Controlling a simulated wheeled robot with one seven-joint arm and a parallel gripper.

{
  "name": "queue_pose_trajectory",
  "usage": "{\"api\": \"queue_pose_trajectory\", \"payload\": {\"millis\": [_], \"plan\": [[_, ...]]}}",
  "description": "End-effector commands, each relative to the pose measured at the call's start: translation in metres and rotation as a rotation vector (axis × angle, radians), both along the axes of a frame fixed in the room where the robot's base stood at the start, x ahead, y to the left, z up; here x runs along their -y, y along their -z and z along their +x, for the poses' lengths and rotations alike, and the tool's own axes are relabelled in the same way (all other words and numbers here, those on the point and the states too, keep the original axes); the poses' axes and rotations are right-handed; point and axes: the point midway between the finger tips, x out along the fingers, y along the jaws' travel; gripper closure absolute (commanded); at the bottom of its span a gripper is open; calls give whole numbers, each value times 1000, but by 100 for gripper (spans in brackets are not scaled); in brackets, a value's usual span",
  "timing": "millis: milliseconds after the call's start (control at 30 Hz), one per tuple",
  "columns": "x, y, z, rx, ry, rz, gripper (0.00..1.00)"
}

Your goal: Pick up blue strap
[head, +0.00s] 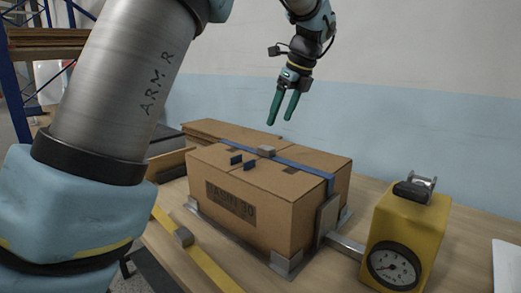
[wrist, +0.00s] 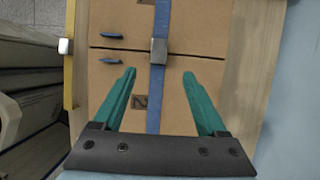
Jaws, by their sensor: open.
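A blue strap (head: 302,166) runs across the top of a cardboard box (head: 265,205) and down its right side in the head view. A grey buckle (head: 266,151) sits on the strap on top of the box. In the wrist view the strap (wrist: 160,75) runs up the middle, with the buckle (wrist: 158,51) beyond my fingertips. My gripper (head: 281,121) has two green fingers, is open and empty, and hangs above the back of the box. In the wrist view my gripper (wrist: 159,72) has its fingers apart on either side of the strap, with nothing between them at their height.
Two small dark blue tabs (head: 243,163) stand on the box top. A yellow device with a dial (head: 394,243) stands on the table at right, joined by a metal bar to a plate at the box. A yellow strip (head: 200,258) lies in front. A wall is behind.

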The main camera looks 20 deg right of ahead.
Motion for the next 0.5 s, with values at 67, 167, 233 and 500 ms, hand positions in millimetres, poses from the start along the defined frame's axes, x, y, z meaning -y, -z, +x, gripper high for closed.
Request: {"api": "queue_pose_trajectory", "payload": {"millis": [67, 167, 233, 500], "plan": [[0, 3, 1, 0, 4, 2, 25], [-2, 15, 4, -1, 3, 5, 25], [-5, 25, 8, -1, 3, 4, 25], [-9, 51, 18, -1, 2, 2, 25]]}}
